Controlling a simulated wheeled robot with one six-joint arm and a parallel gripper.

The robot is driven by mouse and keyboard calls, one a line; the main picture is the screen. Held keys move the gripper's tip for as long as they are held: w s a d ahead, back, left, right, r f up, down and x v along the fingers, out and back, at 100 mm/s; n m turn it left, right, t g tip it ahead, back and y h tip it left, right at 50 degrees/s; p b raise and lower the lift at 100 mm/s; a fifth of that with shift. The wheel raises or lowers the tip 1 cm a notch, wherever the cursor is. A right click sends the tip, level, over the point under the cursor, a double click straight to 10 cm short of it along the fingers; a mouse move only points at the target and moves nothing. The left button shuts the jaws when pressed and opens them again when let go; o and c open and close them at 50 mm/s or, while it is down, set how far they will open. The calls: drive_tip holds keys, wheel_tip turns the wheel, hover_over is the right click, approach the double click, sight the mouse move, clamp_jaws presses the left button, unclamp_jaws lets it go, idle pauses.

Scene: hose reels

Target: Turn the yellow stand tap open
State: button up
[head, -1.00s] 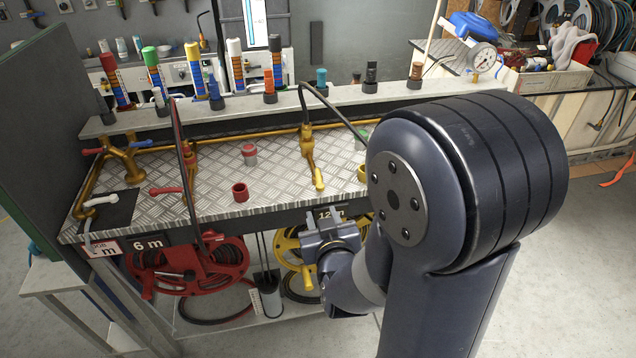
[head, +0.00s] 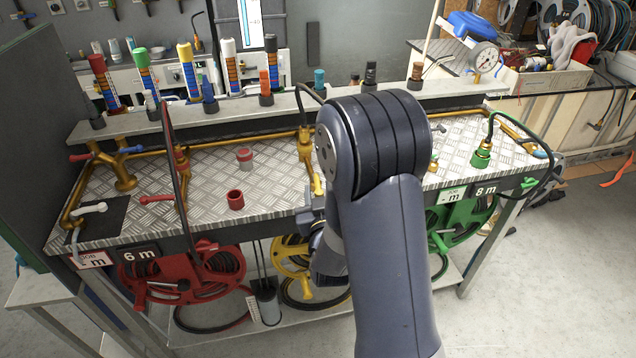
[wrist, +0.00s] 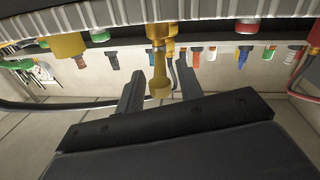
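The yellow stand tap (head: 304,142) is a brass-coloured standpipe at the middle of the bench. Its yellow lever (head: 317,184) points toward the bench's front edge. In the wrist view the yellow lever (wrist: 159,84) shows between and beyond my two fingertips, with a gap on each side. My gripper (wrist: 160,90) is open and holds nothing. I cannot tell how deep the lever lies between the fingers. In the head view my arm hides most of the gripper, which is at the front edge just below the lever.
A red-handled tap (head: 158,199) and red cup (head: 235,199) are to the left. The green tap (head: 482,155) is to the right. Hose reels, red (head: 180,275), yellow (head: 288,252) and green (head: 462,222), hang below the front edge. A black hose rises from the yellow tap.

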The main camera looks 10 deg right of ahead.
drive_tip(key=shift+w+d, duration=0.15)
drive_tip(key=shift+w, duration=0.85)
clamp_jaws()
